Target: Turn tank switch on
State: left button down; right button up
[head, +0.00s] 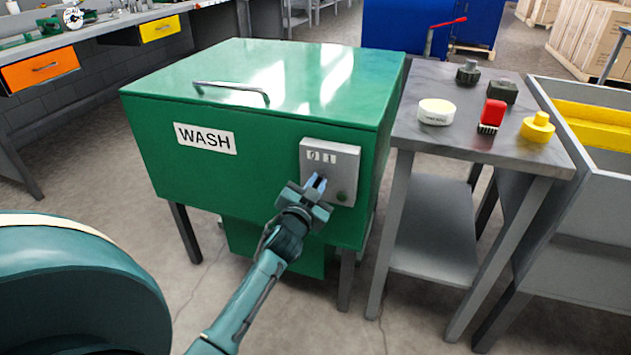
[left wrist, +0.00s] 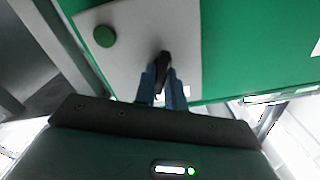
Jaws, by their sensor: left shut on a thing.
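The green wash tank (head: 262,185) stands in the middle of the head view, with a closed lid and a WASH label. A grey switch panel (head: 345,186) is on its front right, with markings that look like 0 and 1 at its top and a green round button at its lower right. My left gripper (head: 315,188) is at the panel, its fingers shut on the dark switch knob (left wrist: 163,60), seen in the left wrist view. The green button (left wrist: 104,37) shows beside it there. The knob is hidden by the gripper in the head view. My right gripper is not in view.
A grey side table (head: 410,135) right of the tank holds a white tub (head: 436,111), a red brush (head: 491,115), a yellow item (head: 537,127) and dark parts. A grey basin (head: 590,190) stands at far right. A workbench (head: 90,35) is at the back left.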

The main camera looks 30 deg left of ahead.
pick_arm(q)
jog(key=shift+r+m, duration=0.1)
jog(key=shift+m, duration=0.5)
jog(key=c, duration=1.5)
grip_release()
jog(key=shift+o, duration=0.2)
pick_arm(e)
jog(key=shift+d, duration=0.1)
